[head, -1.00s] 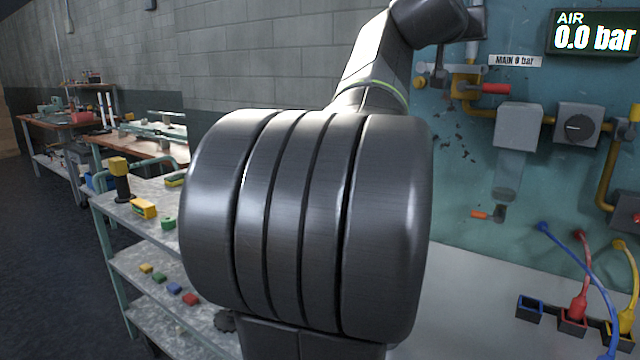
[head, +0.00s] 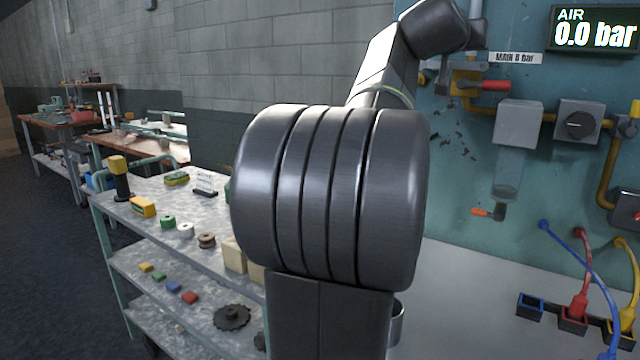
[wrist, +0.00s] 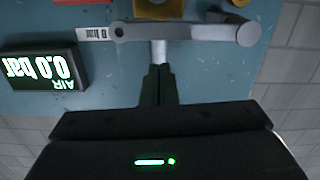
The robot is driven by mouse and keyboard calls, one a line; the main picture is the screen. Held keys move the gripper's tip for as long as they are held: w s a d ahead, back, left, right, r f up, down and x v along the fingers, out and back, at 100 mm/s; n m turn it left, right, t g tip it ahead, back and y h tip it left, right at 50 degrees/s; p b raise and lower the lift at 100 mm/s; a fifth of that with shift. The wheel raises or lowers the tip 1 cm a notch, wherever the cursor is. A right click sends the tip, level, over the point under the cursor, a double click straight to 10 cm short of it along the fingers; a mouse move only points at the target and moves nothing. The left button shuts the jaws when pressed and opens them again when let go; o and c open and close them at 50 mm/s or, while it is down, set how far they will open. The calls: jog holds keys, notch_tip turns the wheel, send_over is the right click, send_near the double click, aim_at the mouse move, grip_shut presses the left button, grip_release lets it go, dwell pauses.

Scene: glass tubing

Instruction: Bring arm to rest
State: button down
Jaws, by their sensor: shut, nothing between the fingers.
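My arm (head: 330,200) fills the middle of the head view, with a big dark ribbed joint close to the camera and a link rising up and right behind it. My gripper shows in the wrist view (wrist: 158,86), dark, with its two fingers together and nothing between them. In that view the picture is upside down. The fingers point toward the teal panel (wrist: 200,75), near a grey pipe and lever (wrist: 180,32). I cannot tell how far they are from it.
The teal panel carries an AIR display (head: 595,32) reading 0.0 bar, a grey box with a dial (head: 578,124) and yellow pipes. Hoses (head: 580,270) hang at the right. A metal shelf cart (head: 150,235) with small parts stands at the left, partly behind my arm. Open floor lies far left.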

jog(key=w+a+r+n+p, duration=0.2)
jog(key=w+a+n+p, duration=0.1)
jog(key=n+p, duration=0.5)
jog(key=w+a+r+n+h+p, duration=0.1)
jog(key=w+a+r+n+p, duration=0.1)
jog(key=a+n+p, duration=0.4)
jog(key=shift+w+r+n+p, duration=0.3)
jog(key=shift+w+n+p, duration=0.4)
jog(key=shift+n+p, duration=0.8)
jog(key=shift+a+m+p, duration=0.15)
jog(key=shift+m+p, duration=0.15)
